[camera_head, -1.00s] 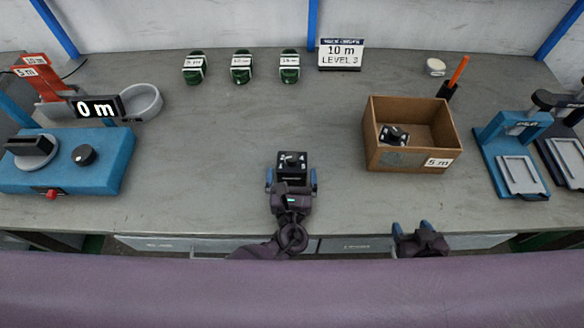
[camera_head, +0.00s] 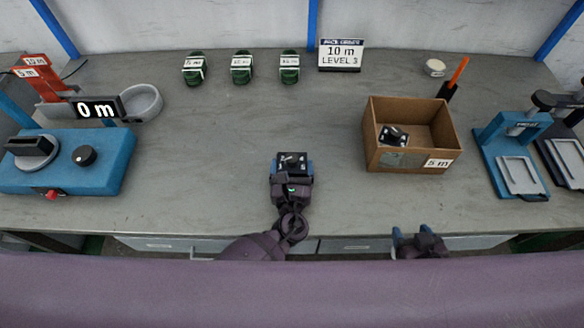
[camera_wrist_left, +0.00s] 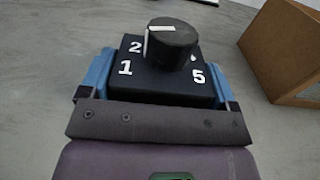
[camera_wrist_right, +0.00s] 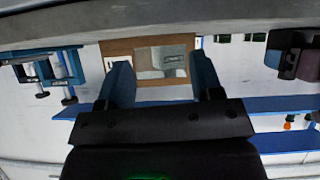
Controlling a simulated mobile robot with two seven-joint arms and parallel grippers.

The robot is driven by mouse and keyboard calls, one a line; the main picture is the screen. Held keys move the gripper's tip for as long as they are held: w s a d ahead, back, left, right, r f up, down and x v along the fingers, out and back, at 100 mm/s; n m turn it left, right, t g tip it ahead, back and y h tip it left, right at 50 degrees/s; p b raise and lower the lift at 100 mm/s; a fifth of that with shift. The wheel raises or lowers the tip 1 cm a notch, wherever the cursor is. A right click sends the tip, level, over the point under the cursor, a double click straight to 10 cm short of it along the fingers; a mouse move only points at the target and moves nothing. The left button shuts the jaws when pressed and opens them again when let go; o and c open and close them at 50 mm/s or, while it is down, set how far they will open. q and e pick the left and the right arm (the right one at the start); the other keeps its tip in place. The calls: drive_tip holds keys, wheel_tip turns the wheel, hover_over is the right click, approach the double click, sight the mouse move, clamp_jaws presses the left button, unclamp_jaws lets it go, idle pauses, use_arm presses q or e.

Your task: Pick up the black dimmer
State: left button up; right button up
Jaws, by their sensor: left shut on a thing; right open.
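The black dimmer (camera_head: 292,160) is a square black block with white numbers and a round knob. My left gripper (camera_head: 292,170) is shut on it, with a blue finger on each side. In the left wrist view the dimmer (camera_wrist_left: 165,78) sits between the fingers, knob up, numbers 1, 2 and 5 readable. I cannot tell whether it touches the table. My right gripper (camera_head: 411,232) is open and empty at the table's front edge; its two fingers are spread in the right wrist view (camera_wrist_right: 163,85).
A wooden box (camera_head: 412,162) labelled 5 m holds a black part with white marks (camera_head: 393,136). A blue machine (camera_head: 70,165) with a 0 m display is at left. Green coils (camera_head: 241,68) and a 10 m sign (camera_head: 341,55) stand behind. Blue presses (camera_head: 512,155) are at right.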

use_arm(q)
drive_tip(key=shift+r, duration=0.6)
wheel_tip(320, 180, up, 12)
drive_tip(key=p, duration=0.4)
drive_tip(key=shift+f, duration=0.15)
wheel_tip(320, 180, up, 7)
drive_tip(key=p, duration=0.2)
drive_tip(key=shift+o, duration=1.4)
drive_tip(key=shift+c, duration=1.2)
